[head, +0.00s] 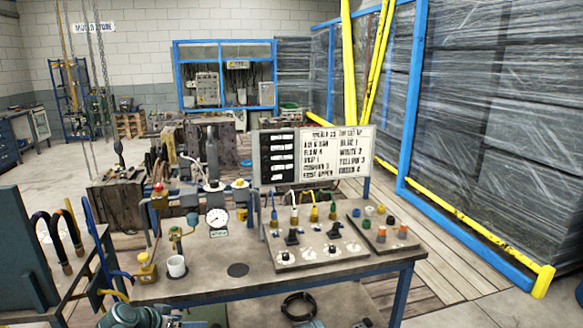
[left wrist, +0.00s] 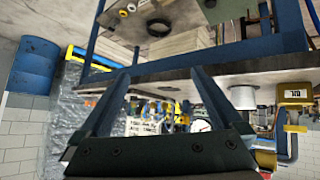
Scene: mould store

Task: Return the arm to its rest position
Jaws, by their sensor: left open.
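My left gripper (left wrist: 161,74) is open, with its two dark fingers spread wide and nothing between them in the left wrist view. That view is upside down, with the floor at the top. The gripper is at the front of the workbench (head: 345,265), whose edge also crosses the left wrist view (left wrist: 150,75). In the head view, part of my left arm shows at the bottom edge, left of the middle, below the bench top. I cannot make out its fingertips clearly there. My right gripper is not in view.
A white cup (head: 177,265) and a yellow fitting (head: 147,268) stand near the bench's front left edge. A black cable coil (head: 299,306) lies below the bench top. A dark panel with hooked hoses (head: 20,245) stands at left. Wrapped stacks (head: 490,130) line the right.

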